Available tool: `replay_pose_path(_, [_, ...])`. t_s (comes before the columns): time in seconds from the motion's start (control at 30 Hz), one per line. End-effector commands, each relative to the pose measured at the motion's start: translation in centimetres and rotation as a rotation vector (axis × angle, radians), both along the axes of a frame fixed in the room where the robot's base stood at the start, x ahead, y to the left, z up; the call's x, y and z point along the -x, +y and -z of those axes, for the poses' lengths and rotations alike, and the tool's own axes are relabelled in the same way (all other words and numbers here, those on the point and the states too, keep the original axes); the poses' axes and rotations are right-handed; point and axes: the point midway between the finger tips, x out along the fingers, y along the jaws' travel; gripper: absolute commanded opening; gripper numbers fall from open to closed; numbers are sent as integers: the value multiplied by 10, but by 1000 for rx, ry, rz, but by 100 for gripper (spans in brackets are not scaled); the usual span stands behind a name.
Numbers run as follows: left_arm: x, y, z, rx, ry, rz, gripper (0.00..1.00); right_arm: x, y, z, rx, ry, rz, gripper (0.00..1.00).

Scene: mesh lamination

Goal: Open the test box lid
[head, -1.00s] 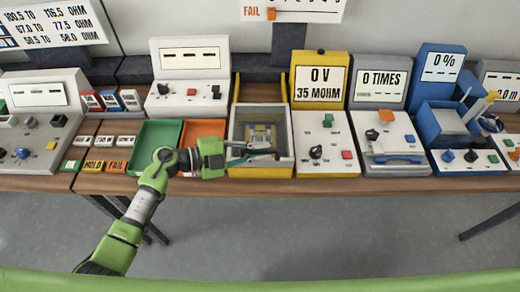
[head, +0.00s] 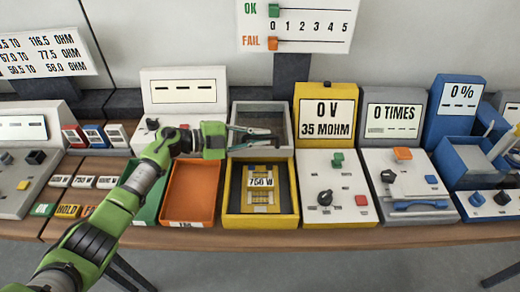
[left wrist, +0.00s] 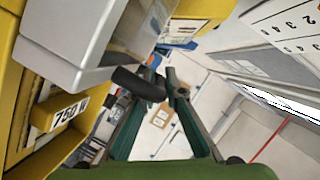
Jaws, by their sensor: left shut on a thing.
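The test box (head: 290,215) is a yellow open box near the middle of the bench, with a heating mesh labelled 750 W (head: 262,196) lying inside. Its lid (head: 284,112), a grey frame with a clear window, stands raised at the back of the box. My left gripper (head: 262,134) comes in from the left and is shut on the lid's dark handle. In the left wrist view the dark handle (left wrist: 138,83) sits between the fingertips, with the pale lid edge (left wrist: 60,62) beside it. My right gripper is not in view.
An orange tray (head: 195,192) and a green tray stand left of the box. A white meter with a yellow display (head: 325,125) stands close on its right, then a grey counter unit (head: 393,120) and a blue unit (head: 455,108). A scale board (head: 297,25) hangs above.

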Motion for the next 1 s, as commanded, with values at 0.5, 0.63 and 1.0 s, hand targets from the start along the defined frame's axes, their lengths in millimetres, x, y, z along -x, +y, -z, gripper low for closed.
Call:
replay_pose_path(0.5, [-6,0,2,-3,1,0,0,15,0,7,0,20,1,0])
replay_pose_path(0.63, [-6,0,2,-3,1,1,18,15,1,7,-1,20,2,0])
replay_pose_path(1.0, [-4,10,-1,-4,0,-1,18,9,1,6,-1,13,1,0])
